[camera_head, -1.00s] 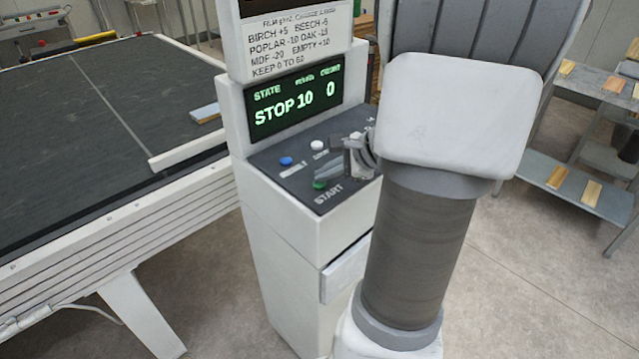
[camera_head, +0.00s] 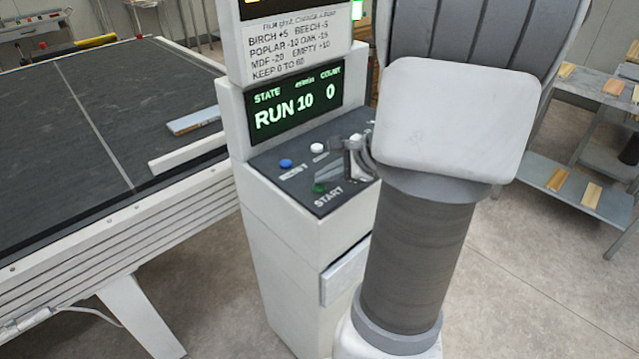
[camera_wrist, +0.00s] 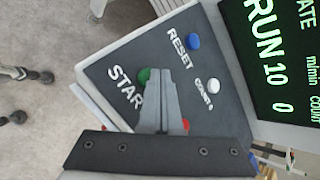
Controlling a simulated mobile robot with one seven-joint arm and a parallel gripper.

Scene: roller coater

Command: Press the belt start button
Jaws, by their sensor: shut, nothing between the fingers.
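The green start button (camera_head: 319,188) is on the dark panel of the white console, beside the word START. In the wrist view the green button (camera_wrist: 144,75) shows at the tip of my gripper (camera_wrist: 160,75), partly covered by it. My gripper (camera_head: 326,175) is shut and empty, its fingers low over the panel at the button. I cannot tell whether the fingertips touch it. The display (camera_head: 294,107) reads RUN, 10 and 0.
A blue button (camera_head: 286,163) and a white button (camera_head: 317,148) sit behind the start button. A red button (camera_wrist: 186,124) is beside my fingers. The belt (camera_head: 75,125) at left carries a board (camera_head: 194,120). A shelf (camera_head: 575,175) with wood pieces stands at right.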

